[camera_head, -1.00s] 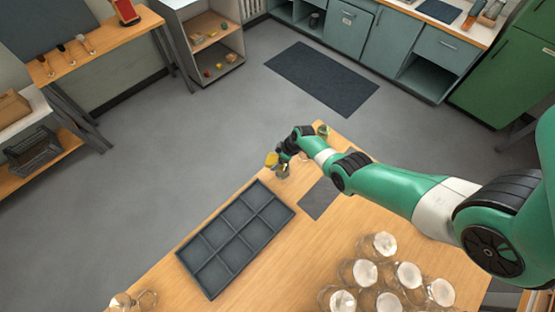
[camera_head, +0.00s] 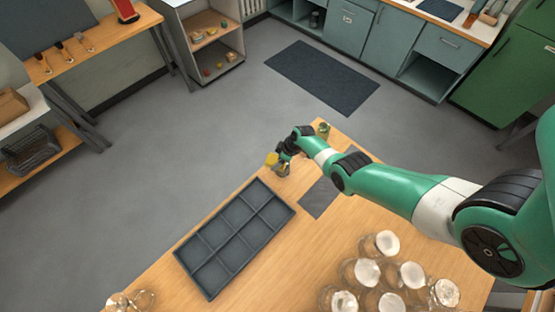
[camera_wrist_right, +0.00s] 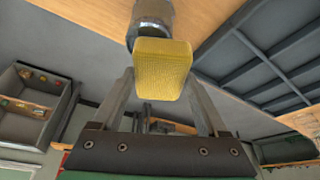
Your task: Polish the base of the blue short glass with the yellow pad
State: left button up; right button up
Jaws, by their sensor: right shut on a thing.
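My right gripper (camera_head: 279,159) is at the far left edge of the wooden table, shut on the yellow pad (camera_head: 271,158). In the right wrist view the pad (camera_wrist_right: 162,66) sits between the fingertips (camera_wrist_right: 162,80). A short greyish glass (camera_head: 283,170) stands on the table right beside the pad. In the right wrist view the glass (camera_wrist_right: 152,16) is directly beyond the pad and partly covered by it. I cannot tell whether they touch, and its blue colour is not clear. My left gripper is not in view.
A dark divided tray (camera_head: 211,268), apparently empty, lies on the table (camera_head: 262,285) near the glass. A grey mat (camera_head: 318,198) is beside it. Several clear glasses (camera_head: 387,243) stand at the near right, others at the near left (camera_head: 130,301). A small greenish item (camera_head: 323,129) stands at the far corner.

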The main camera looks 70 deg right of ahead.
jog(key=shift+s, duration=0.1)
jog(key=shift+s+d+r+p, duration=0.15)
jog(key=shift+s+d+p, duration=0.3)
jog(key=shift+s+d, duration=0.35)
jog(key=s+d, duration=0.2)
jog(key=s, duration=0.1)
jog(key=shift+d+f, duration=0.1)
jog(key=shift+f, duration=0.2)
jog(key=shift+w+a+r, duration=0.1)
jog(key=shift+w+a, duration=0.9)
jog(key=shift+w, duration=0.2)
jog(key=shift+w+a+b, duration=0.4)
jog(key=shift+w+a, duration=0.5)
jog(key=shift+w, duration=0.3)
